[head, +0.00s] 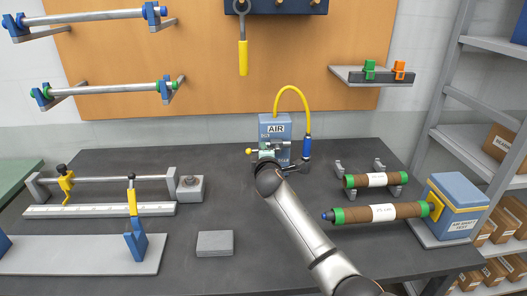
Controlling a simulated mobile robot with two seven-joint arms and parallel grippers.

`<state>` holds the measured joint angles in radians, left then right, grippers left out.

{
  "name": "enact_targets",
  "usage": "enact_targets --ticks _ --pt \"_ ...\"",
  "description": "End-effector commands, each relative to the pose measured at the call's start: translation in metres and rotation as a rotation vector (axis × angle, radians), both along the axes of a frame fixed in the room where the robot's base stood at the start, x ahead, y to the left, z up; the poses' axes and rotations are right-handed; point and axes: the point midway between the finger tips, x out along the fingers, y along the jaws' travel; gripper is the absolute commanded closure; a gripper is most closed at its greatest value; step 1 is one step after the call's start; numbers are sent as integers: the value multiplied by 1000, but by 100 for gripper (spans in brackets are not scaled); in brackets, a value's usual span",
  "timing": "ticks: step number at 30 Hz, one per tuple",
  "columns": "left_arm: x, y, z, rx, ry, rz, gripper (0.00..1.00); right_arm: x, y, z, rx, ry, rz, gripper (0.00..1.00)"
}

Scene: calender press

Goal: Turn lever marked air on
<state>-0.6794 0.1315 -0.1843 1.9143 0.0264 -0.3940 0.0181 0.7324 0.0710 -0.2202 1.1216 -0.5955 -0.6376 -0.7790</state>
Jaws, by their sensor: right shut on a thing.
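The blue-grey box marked AIR (275,128) stands at the back middle of the dark table. A small yellow-tipped lever (249,151) sticks out to the left at its front. My right gripper (268,152) is at the front of the box, with its arm reaching in from the lower right. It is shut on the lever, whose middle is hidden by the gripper. Which way the lever is set cannot be told clearly. My left gripper is not in view.
A yellow hose (292,88) arches from the box to a blue fitting (307,148) at its right. Brown rolls (380,212) and a blue box (456,196) lie right. A rail fixture (100,210) and a grey block (215,243) are left and front.

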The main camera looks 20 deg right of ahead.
Motion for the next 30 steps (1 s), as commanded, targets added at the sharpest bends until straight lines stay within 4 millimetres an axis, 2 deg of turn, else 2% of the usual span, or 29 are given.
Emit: enact_targets --ticks 13,14,21,30 --pt "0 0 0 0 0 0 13 0 1 0 15 -3 1 100" --pt "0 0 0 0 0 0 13 0 1 0 15 -3 1 82" --pt "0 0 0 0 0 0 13 0 0 0 12 -3 1 55" --pt "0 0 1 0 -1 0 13 -1 0 1 10 -3 0 54"
